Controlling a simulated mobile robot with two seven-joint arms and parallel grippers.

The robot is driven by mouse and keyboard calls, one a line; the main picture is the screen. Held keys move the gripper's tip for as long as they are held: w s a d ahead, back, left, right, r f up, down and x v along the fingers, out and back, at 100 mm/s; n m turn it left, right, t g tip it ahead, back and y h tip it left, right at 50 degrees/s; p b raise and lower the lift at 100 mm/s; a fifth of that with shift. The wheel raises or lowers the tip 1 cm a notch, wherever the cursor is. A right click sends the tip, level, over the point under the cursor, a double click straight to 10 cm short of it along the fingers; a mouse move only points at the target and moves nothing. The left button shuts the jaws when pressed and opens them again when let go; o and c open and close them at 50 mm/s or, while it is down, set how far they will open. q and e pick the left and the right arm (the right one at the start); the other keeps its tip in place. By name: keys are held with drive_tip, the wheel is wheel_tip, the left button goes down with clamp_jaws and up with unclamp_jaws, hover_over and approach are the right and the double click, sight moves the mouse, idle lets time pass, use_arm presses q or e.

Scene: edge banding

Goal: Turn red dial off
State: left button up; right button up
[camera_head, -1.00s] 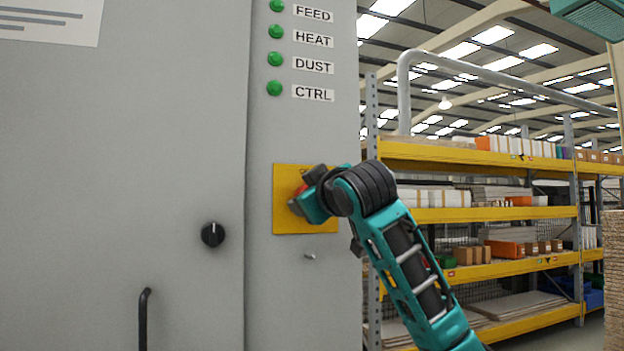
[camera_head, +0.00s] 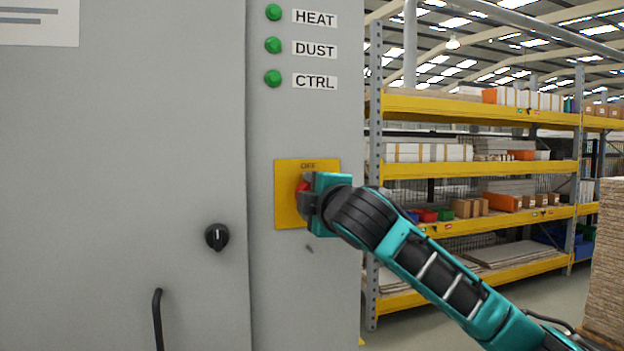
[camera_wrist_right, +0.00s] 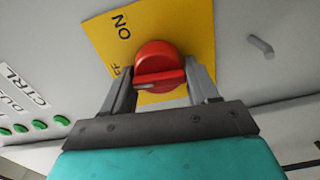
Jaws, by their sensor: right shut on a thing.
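The red dial (camera_wrist_right: 156,56) sits on a yellow plate (camera_head: 286,212) on the grey cabinet. Its edge also shows in the head view (camera_head: 302,187), mostly hidden by my gripper. My right gripper (camera_wrist_right: 160,84) is shut on the dial, with one finger on each side of its grip bar. In the right wrist view, a pale mark is at the bar's left end, on the side of a partly hidden label ending in "FF". An "ON" label (camera_wrist_right: 121,26) is at the plate's upper left there. In the head view, "OFF" is at the plate's top. My left gripper is not in view.
Green lamps (camera_head: 273,45) labelled HEAT, DUST and CTRL are above the plate. A black knob (camera_head: 217,237) and a black handle (camera_head: 158,318) are on the cabinet door to the left. Yellow shelving (camera_head: 480,170) stands behind on the right. A small peg (camera_wrist_right: 261,46) sticks out near the plate.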

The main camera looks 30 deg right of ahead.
drive_tip(key=shift+n+p, duration=0.45)
drive_tip(key=shift+n, duration=0.05)
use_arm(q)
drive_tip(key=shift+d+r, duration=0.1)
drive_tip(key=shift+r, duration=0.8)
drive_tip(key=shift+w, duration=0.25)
use_arm(e)
drive_tip(key=o, duration=1)
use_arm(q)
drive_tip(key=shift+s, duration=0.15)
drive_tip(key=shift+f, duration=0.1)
